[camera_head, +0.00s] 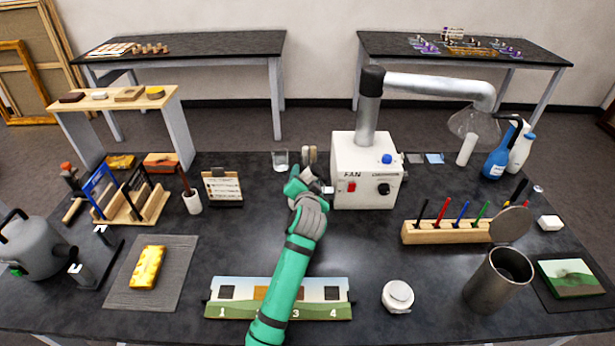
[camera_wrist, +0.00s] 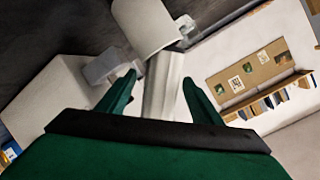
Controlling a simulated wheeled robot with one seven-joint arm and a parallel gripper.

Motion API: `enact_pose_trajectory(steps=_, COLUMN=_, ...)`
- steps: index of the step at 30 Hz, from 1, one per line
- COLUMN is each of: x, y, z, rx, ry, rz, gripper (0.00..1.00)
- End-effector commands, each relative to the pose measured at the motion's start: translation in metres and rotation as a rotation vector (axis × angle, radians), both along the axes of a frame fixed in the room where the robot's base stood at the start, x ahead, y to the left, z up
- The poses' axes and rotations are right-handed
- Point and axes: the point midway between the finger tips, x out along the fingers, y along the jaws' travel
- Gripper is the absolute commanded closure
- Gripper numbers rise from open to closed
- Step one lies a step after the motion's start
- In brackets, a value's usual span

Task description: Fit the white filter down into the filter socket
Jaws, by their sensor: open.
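My gripper (camera_head: 307,172) is open, just left of the white fan unit (camera_head: 350,150). The wrist view shows its two green fingers (camera_wrist: 160,90) apart, with a pale tube (camera_wrist: 163,85) visible between them. Whether they touch it is unclear. A white cylinder (camera_wrist: 145,24), possibly the filter or its socket, lies past the fingertips at the top of the wrist view, at the tube's end. Pale bracket-like parts (camera_wrist: 98,72) sit beside it, towards a white box. My gripper hides most of this spot in the head view, so I cannot tell how filter and socket meet.
Another white cylinder (camera_head: 467,149) stands below the clear hood (camera_head: 472,122) at right. A wooden pen rack (camera_head: 450,233) is right of centre. A numbered strip (camera_head: 230,311) lies below my arm.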

Motion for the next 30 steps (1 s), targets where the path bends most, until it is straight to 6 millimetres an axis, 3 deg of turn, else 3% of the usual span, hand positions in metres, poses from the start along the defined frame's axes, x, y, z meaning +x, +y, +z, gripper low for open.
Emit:
enact_pose_trajectory(steps=4, x=0.0, y=0.001, z=0.0, rx=-0.001, ry=0.0, rz=0.002, gripper=0.43)
enact_pose_trajectory(steps=9, x=0.0, y=0.001, z=0.0, rx=0.0, ry=0.001, rz=0.002, gripper=0.84)
enact_pose_trajectory(steps=12, x=0.0, y=0.002, z=0.0, rx=0.0, ry=0.0, rz=0.003, gripper=0.89)
enact_pose_trajectory(steps=22, x=0.0, y=0.002, z=0.005, rx=-0.001, ry=0.0, rz=0.003, gripper=0.89)
enact_pose_trajectory(steps=30, x=-0.005, y=0.001, z=0.038, rx=-0.002, ry=-0.003, rz=0.001, gripper=0.89)
